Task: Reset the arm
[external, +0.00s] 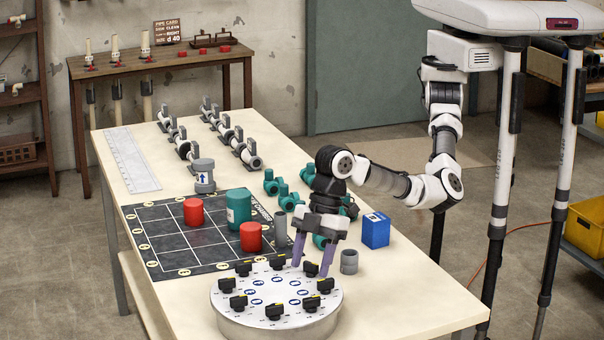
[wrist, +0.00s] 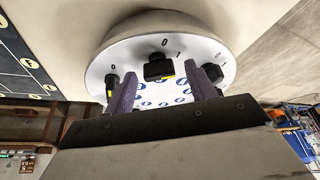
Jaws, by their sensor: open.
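My gripper (external: 313,256) points down over the far right rim of a round white dial plate (external: 258,297). Its two purple fingers are apart with nothing held between them. In the wrist view my gripper (wrist: 164,92) is open, with a black knob (wrist: 158,68) of the plate seen past the fingertips. The plate carries several black knobs with yellow marks around its rim and blue symbols inside. I cannot tell whether a finger touches a knob. My arm reaches in from the right, bent at the elbow.
A black grid mat (external: 175,240) holds two red cylinders (external: 193,212) and a teal one (external: 239,208). Teal fittings (external: 289,198), a grey ring (external: 349,261) and a blue box (external: 375,230) lie near my arm. Pipe racks (external: 180,140) stand farther back. The table's front right is clear.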

